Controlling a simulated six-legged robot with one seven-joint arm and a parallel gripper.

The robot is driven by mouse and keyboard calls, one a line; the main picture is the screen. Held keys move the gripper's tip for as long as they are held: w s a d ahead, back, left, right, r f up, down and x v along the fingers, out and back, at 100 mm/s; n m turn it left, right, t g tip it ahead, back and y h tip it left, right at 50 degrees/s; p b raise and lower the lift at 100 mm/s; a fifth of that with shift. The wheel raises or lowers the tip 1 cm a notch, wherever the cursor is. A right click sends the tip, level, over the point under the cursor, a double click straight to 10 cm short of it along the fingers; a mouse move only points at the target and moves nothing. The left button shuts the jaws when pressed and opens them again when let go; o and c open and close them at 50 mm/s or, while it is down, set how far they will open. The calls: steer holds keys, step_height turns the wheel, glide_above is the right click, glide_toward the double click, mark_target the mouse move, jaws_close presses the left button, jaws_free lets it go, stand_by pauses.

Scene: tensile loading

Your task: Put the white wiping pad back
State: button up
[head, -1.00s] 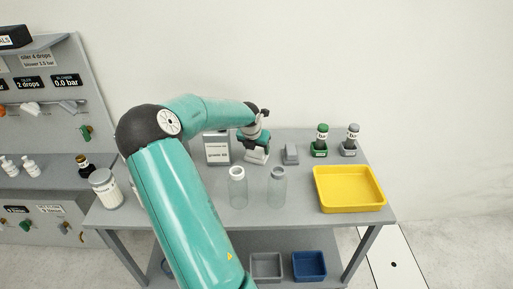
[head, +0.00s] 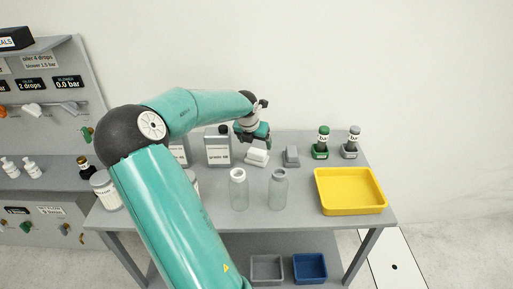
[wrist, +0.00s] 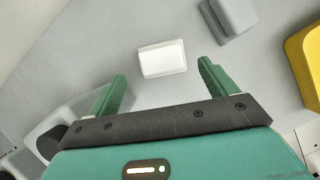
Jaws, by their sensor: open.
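The white wiping pad (head: 257,157) rests on the grey bench top, just below my gripper (head: 253,138) in the head view. In the wrist view the white pad (wrist: 163,58) lies flat, ahead of and between the two green fingertips of my gripper (wrist: 162,76). The fingers are spread wide, with nothing between them, and stand clear of the pad. Whether the pad sits on a holder is hard to tell.
A grey block (head: 291,156) lies right of the pad. A grey can (head: 218,148) stands left. Two clear bottles (head: 238,190) (head: 278,190) stand in front.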

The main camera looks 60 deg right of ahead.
steer(key=v, duration=0.6)
steer(key=shift+a, duration=0.1)
